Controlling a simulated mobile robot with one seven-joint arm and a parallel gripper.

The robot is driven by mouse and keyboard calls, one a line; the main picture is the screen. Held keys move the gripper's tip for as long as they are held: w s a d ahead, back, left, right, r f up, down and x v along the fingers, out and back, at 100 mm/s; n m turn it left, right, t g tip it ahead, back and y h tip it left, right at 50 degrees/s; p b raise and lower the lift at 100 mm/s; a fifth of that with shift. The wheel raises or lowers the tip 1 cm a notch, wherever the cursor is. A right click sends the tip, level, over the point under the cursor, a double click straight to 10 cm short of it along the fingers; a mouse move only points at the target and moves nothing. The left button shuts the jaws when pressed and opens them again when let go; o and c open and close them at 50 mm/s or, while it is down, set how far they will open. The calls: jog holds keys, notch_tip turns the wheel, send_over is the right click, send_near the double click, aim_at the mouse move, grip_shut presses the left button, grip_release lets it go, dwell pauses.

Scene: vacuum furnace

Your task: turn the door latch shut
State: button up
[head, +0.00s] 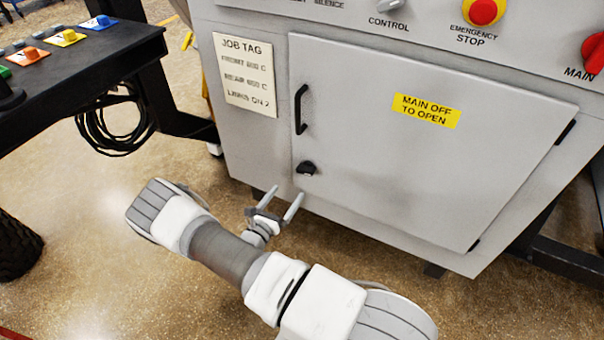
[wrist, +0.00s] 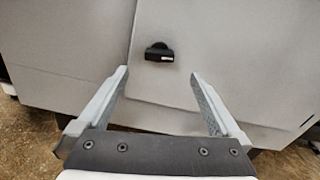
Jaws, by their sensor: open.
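The door latch (head: 307,168) is a small black knob low on the left side of the grey cabinet door (head: 400,150), below the black door handle (head: 301,109). In the wrist view the latch (wrist: 159,53) lies ahead, between the lines of my two fingers, its pale-marked lever pointing right. The door looks closed or nearly so; I cannot tell exactly. My gripper (head: 281,208) is open and empty, below and left of the latch and apart from it. Its spread fingers (wrist: 160,95) also show in the wrist view.
A yellow "MAIN OFF TO OPEN" label (head: 426,110) is on the door. A job tag (head: 245,74) is left of it. Above are the red emergency stop (head: 484,11) and main knob (head: 594,52). A black bench (head: 80,75) with coiled cable (head: 115,122) stands left.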

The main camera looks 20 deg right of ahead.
aim_at(303, 171)
jog(key=b+x, duration=0.1)
jog(key=x, duration=1)
jog(key=shift+w+d+b, duration=0.1)
jog(key=shift+b, duration=0.3)
jog(key=c, duration=1.3)
